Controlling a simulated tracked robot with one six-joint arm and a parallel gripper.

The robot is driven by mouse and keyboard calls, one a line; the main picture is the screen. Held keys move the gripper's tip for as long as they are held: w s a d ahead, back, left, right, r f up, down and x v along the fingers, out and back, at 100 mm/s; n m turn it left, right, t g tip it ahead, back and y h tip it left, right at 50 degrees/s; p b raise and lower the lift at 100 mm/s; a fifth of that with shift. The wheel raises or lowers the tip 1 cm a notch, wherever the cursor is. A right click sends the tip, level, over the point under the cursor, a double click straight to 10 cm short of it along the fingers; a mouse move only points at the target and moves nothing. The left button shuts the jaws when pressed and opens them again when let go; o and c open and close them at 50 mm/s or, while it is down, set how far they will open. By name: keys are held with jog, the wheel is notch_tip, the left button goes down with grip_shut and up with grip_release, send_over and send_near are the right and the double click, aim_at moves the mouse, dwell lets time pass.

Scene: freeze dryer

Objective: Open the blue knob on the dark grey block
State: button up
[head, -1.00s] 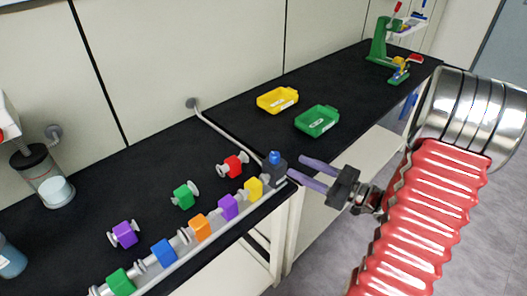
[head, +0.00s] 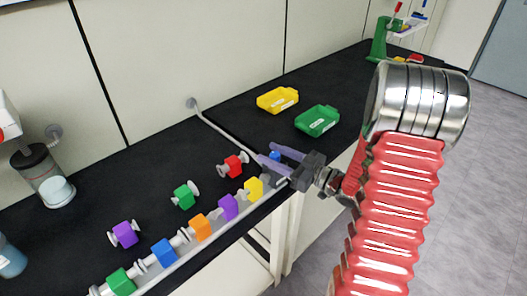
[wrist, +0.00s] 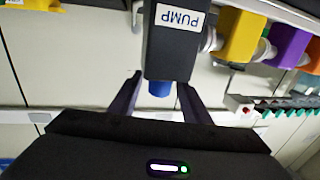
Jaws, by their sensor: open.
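The dark grey block (wrist: 172,50) carries a white PUMP label and appears upside down in the wrist view. Its blue knob (wrist: 160,88) points down in that view, between my gripper's open fingers (wrist: 160,98). In the head view the knob (head: 275,156) shows as a small blue patch between the fingers of my gripper (head: 268,153). The block (head: 270,180) is partly hidden behind the near finger. The fingers straddle the knob with visible space on both sides in the wrist view; I see no contact.
A row of coloured valves, with a yellow one (head: 253,189) closest to the block, runs along the bench's front edge. A red valve (head: 233,166) lies behind it. Yellow (head: 278,99) and green (head: 317,120) trays stand farther back on the black bench.

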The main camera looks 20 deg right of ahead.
aim_at(271, 154)
jog(key=shift+x, duration=1.6)
jog(key=shift+c, duration=0.4)
jog(key=c, duration=0.9)
jog(key=shift+a, duration=0.2)
jog(key=shift+c, duration=0.3)
jog(key=shift+d, duration=0.15)
